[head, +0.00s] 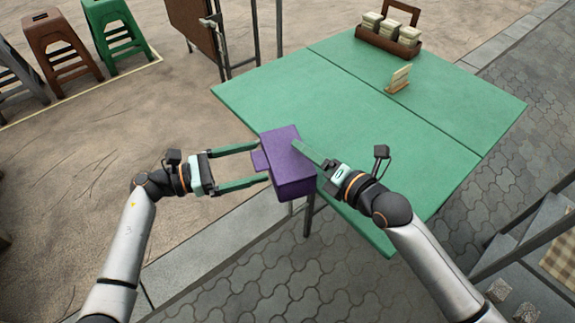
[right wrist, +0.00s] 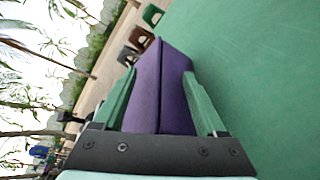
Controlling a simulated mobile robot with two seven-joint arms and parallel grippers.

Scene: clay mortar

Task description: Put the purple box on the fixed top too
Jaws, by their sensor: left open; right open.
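The purple box (head: 284,152) is at the near left edge of the green table top, partly overhanging it in the head view. I cannot tell if it rests on the top. A small purple tab (head: 259,161) sticks out of its left side. My left gripper (head: 262,163) is open, its two fingers on either side of the tab. My right gripper (head: 305,160) is open at the box's right side, one finger over it, the other mostly hidden. In the right wrist view the box (right wrist: 160,90) lies between the two green fingers. The table top (head: 400,130) has a seam dividing it.
A brown caddy (head: 388,38) with pale containers stands at the table's far side. A small wooden holder (head: 398,80) stands near the seam. Stools (head: 62,45) stand at the far left. A metal-framed shelf (head: 540,240) is at the right. The table's middle is clear.

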